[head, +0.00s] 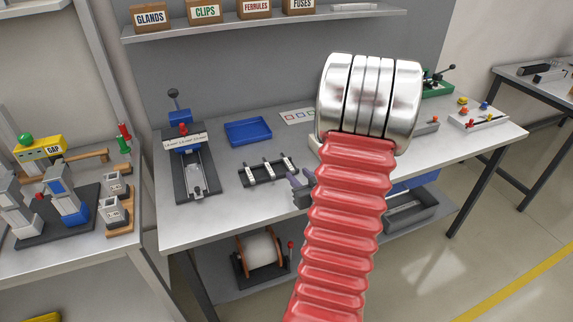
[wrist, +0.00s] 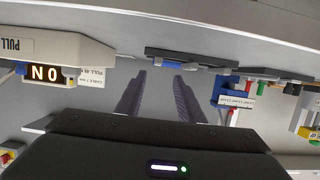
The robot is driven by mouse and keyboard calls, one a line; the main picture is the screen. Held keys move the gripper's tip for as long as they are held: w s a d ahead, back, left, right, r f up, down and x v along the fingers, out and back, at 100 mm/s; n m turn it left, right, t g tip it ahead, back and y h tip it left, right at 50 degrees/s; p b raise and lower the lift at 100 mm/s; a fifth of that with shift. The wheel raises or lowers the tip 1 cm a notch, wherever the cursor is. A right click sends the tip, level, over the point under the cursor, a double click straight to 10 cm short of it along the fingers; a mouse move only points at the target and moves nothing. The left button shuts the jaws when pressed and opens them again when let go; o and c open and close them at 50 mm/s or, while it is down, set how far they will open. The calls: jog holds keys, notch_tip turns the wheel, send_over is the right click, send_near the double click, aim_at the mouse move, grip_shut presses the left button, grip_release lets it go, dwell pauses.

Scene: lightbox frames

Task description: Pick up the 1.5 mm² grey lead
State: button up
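I cannot pick out the 1.5 mm² grey lead for certain in either view. A small black rack (head: 262,177) with pale pieces across it lies on the middle bench in the head view. My gripper (head: 300,186) is just right of this rack, partly hidden behind my red arm. In the wrist view my gripper (wrist: 158,100) shows two ribbed dark fingers standing apart, with only grey surface between them. It is open and empty. A blue press (head: 180,122) with a white size label stands left of the rack.
A blue tray (head: 248,132) lies behind the rack. A tester with a lit display (wrist: 45,74) is at left in the wrist view. A cable reel (head: 259,250) sits on the lower shelf. Bare bench (head: 225,215) lies in front of the rack.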

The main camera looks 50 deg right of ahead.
aim_at(288, 162)
jog(key=x, duration=0.5)
jog(key=shift+w+f, duration=0.1)
jog(key=shift+d+x, duration=0.2)
jog(key=shift+x, duration=2.45)
jog(key=shift+c, duration=0.2)
grip_shut()
